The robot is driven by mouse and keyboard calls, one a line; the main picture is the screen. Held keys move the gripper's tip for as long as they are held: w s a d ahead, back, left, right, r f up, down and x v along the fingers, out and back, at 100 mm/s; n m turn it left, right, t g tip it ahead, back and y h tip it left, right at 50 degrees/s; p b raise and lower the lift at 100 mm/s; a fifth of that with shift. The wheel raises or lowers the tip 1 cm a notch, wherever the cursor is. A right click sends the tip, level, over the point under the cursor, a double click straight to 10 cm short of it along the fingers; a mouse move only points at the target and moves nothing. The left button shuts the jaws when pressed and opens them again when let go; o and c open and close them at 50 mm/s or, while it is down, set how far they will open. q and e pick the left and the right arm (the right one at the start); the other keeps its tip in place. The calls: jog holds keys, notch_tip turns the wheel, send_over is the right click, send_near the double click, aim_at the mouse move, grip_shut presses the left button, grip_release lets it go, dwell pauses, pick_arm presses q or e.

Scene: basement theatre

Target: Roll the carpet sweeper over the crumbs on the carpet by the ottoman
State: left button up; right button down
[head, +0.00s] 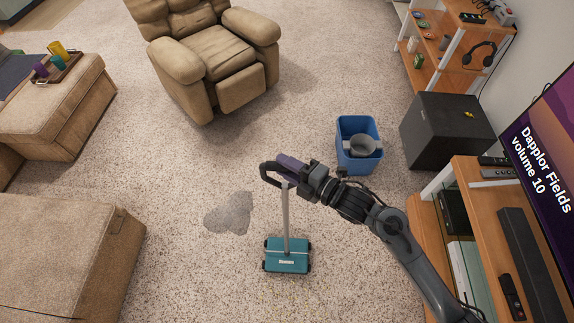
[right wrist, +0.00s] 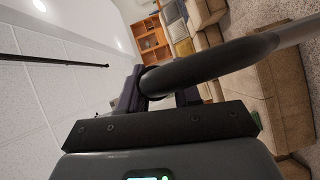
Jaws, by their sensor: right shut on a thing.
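The carpet sweeper (head: 287,256) has a teal head, flat on the carpet, and a grey pole that rises to a dark loop handle (head: 266,176). My right gripper (head: 284,166), with purple fingers, is shut on that handle above the head. In the right wrist view the dark handle (right wrist: 215,62) passes between the fingers. Faint yellowish crumbs (head: 290,299) lie on the carpet just below the sweeper head in the picture. A tan upholstered block, perhaps the ottoman (head: 60,250), stands at the lower left. My left gripper is not in view.
A grey patch (head: 230,213) marks the carpet left of the sweeper. A blue bin (head: 358,160) holding a grey pot and a black box (head: 440,135) stand right. A wooden TV stand (head: 480,220) edges the right. A recliner (head: 215,55) stands behind; a tray-topped tan seat (head: 50,125) is left.

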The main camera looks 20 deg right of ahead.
jog(key=shift+f, duration=0.15)
jog(key=shift+s+a, duration=0.45)
jog(key=shift+s, duration=0.45)
jog(key=shift+s+a, duration=0.45)
jog(key=shift+s, duration=0.4)
jog(key=shift+s+a, duration=0.45)
jog(key=shift+s, duration=0.45)
jog(key=shift+s+a+b, duration=0.1)
jog(key=shift+s+a, duration=0.35)
jog(key=shift+s, duration=0.45)
jog(key=shift+s+a+b, duration=0.15)
jog(key=shift+s+a, duration=0.25)
jog(key=shift+s, duration=0.45)
jog(key=shift+s+a+b, duration=0.1)
jog(key=shift+s+a, duration=0.35)
jog(key=shift+s, duration=0.45)
